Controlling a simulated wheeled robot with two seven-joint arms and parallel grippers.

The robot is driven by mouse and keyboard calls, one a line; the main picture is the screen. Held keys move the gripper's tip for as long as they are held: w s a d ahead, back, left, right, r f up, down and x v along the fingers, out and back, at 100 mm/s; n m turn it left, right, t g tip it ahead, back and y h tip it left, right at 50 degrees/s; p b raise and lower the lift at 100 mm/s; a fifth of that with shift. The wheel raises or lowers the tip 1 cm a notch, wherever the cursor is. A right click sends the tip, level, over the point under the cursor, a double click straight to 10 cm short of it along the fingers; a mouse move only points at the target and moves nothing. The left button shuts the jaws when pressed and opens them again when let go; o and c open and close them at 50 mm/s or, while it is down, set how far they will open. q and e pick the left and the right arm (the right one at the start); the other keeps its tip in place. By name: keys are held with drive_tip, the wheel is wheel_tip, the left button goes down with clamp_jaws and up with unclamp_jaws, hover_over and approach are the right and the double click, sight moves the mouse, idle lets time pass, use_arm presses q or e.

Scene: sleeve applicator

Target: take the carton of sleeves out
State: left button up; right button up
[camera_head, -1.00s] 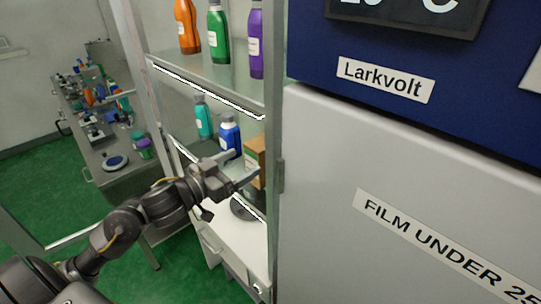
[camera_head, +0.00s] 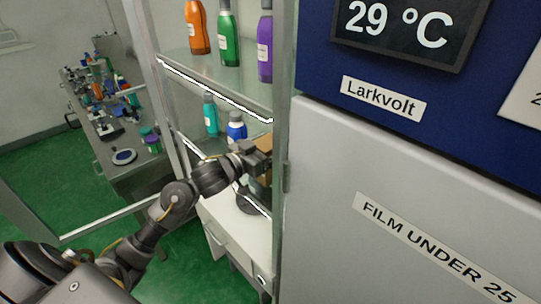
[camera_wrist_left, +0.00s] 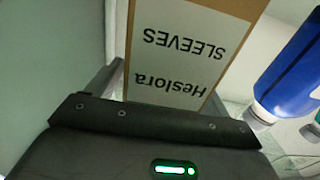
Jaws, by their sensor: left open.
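The carton of sleeves (camera_wrist_left: 185,45) is a brown box with a white label reading "Heslora SLEEVES", upside down in the left wrist view. In the head view the carton (camera_head: 266,144) stands on the cabinet's middle shelf, at the right end near the door post, mostly hidden by my gripper. My left gripper (camera_head: 262,160) is at the carton's front, open. In the wrist view the carton's near end lies close in front of the gripper's palm, with a finger along its left side. Contact cannot be told. My right gripper is not in view.
A blue bottle (camera_head: 236,127) stands just beside the carton, and shows close on the right in the wrist view (camera_wrist_left: 290,75). A teal bottle (camera_head: 211,115) stands farther left. The cabinet post (camera_head: 284,120) is close on the right. Bottles stand on the shelf above.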

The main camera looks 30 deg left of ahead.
use_arm(q)
drive_tip(key=shift+r, duration=0.1)
use_arm(e)
drive_tip(key=shift+s, duration=0.2)
use_arm(q)
drive_tip(key=shift+c, duration=0.9)
drive_tip(key=c, duration=1.1)
use_arm(e)
drive_tip(key=shift+s, duration=0.1)
